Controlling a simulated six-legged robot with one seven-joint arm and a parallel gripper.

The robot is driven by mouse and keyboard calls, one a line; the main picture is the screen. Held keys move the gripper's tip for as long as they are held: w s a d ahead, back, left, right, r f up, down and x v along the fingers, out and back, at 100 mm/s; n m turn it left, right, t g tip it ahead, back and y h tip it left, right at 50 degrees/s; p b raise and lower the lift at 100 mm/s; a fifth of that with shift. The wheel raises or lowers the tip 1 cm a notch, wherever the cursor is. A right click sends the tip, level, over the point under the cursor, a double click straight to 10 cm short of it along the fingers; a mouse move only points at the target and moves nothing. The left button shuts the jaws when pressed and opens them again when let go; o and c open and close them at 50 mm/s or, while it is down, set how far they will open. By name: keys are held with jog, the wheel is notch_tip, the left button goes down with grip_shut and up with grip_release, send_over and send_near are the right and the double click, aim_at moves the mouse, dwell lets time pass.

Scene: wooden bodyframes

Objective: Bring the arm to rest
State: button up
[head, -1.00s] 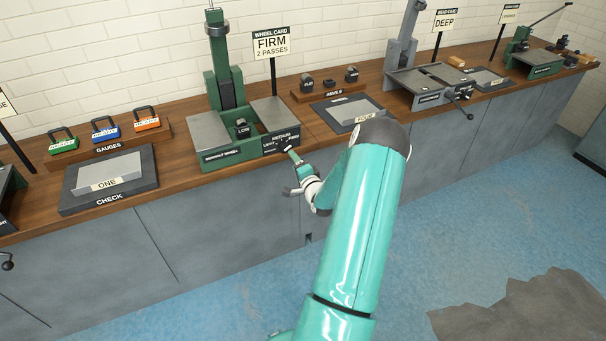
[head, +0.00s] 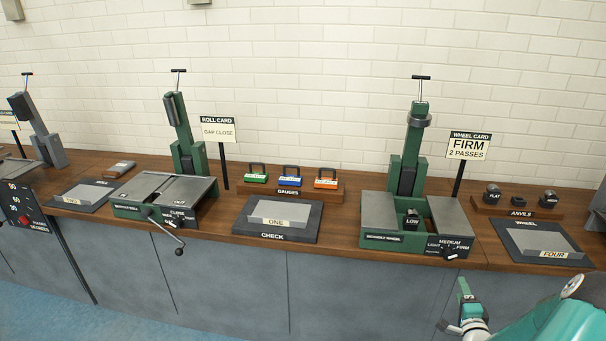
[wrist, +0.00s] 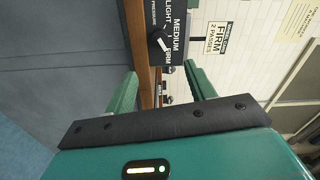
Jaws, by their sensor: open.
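My arm (head: 545,318) reaches in from the lower right corner of the head view. My gripper (head: 466,290) is in front of the bench, below and to the right of the wheel machine's pressure dial (head: 450,252). The dial also shows in the wrist view (wrist: 158,40), beyond the fingers and not touched.
The wheel machine (head: 380,240) stands on the wooden bench, with the FIRM card (head: 469,146) behind it. The check tray (head: 270,236), roll machine (head: 135,208) and anvils (head: 518,212) stand along the bench. The space before the grey cabinet fronts (head: 340,290) is clear.

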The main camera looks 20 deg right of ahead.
jog(key=shift+w, duration=0.1)
jog(key=w+a+r+n+g+y, duration=0.4)
jog(key=w+a+r+n, duration=0.75)
jog(key=a+r, duration=0.45)
jog(key=s+a+r+n+g+y, duration=0.1)
jog(key=s+a+r+n, duration=0.15)
jog(key=a, duration=0.45)
jog(key=s+a+r+n+g, duration=0.15)
jog(key=a+r, duration=0.25)
jog(key=a, duration=0.4)
jog(key=s+a+r+n+g+y, duration=0.1)
jog(key=s+a+r+n, duration=0.2)
jog(key=a, duration=0.4)
jog(key=s+a+r+n+g+y, duration=0.2)
jog(key=s+a+n+y, duration=0.1)
jog(key=s+a, duration=0.9)
jog(key=shift+s+a+r, duration=0.15)
jog(key=shift+s+a, duration=0.2)
jog(key=shift+s, duration=0.65)
